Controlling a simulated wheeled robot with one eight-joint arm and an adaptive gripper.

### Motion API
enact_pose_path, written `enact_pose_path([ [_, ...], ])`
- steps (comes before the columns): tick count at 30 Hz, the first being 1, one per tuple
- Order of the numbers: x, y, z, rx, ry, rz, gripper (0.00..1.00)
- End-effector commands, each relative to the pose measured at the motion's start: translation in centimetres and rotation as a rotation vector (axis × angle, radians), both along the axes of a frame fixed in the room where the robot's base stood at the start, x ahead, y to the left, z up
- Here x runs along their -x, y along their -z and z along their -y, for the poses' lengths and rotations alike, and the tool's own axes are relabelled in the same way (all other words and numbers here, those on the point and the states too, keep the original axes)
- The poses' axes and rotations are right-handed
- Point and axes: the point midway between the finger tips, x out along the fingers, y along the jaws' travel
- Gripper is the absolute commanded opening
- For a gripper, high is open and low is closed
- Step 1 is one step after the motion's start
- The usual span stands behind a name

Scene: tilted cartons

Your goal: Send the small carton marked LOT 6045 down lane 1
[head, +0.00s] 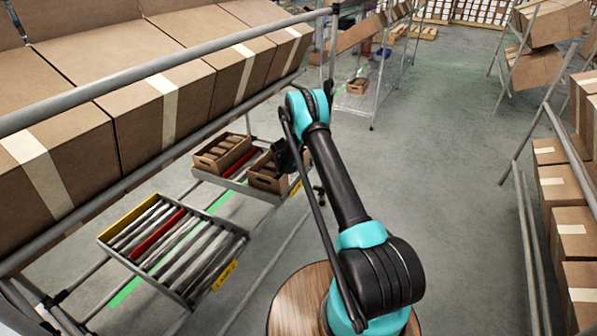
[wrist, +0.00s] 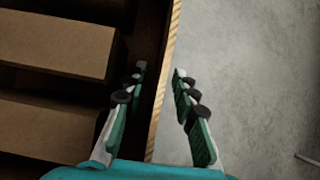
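Two open brown cartons stand on a grey shelf of the left rack in the head view: one on the left (head: 222,153) and one on the right (head: 268,174). Each holds several small brown cartons. No LOT number is readable on any of them. My gripper (head: 291,160) is at the right open carton, partly hidden by my wrist. In the wrist view my gripper (wrist: 159,70) is open, with its fingers on either side of the carton's wall (wrist: 163,105) and space between them. Two small cartons, one above (wrist: 55,42) and one below (wrist: 45,130), lie left of the fingers.
A roller tray (head: 175,250) with grey and red rollers and yellow end labels sits nearer on the rack; no lane number is readable. Large taped cartons (head: 185,95) lean above it behind a rail. More cartons (head: 565,190) line the right. The middle floor is clear.

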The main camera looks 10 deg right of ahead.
Motion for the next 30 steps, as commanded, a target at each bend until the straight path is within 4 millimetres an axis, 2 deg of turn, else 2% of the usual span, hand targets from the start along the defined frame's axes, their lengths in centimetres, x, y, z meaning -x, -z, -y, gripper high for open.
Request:
enact_pose_path([
  [6,0.0,-0.5,0.0,0.000,0.000,0.000,0.28],
  [21,0.0,-5.6,0.0,0.000,0.000,0.000,0.28],
  [30,0.0,-6.0,0.0,0.000,0.000,0.000,0.28],
])
